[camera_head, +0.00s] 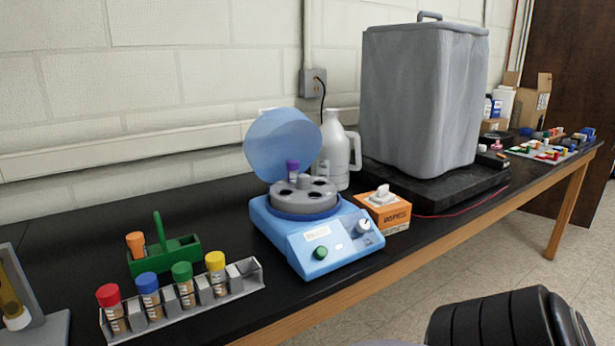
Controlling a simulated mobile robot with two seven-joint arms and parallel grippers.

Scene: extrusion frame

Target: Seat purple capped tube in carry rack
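The purple capped tube (292,169) stands upright at the back of the grey rotor (304,203) in the blue centrifuge (330,246). Its cap and upper part show; its lower part is hidden in the rotor. The centrifuge's translucent blue lid (284,144) is raised. The green carry rack (180,253), with an upright handle, sits left of the centrifuge. An orange-capped tube (136,244) stands in its left end; its other slots are hard to make out. Neither gripper is in view; a dark part at bottom right appears to be my arm.
A grey rack (240,285) in front of the carry rack holds red, blue, green and yellow capped tubes. An orange wipes box (384,212), a white jug (334,150) and a large covered block (422,95) stand rightward. Black bench surface is clear between the carry rack and centrifuge.

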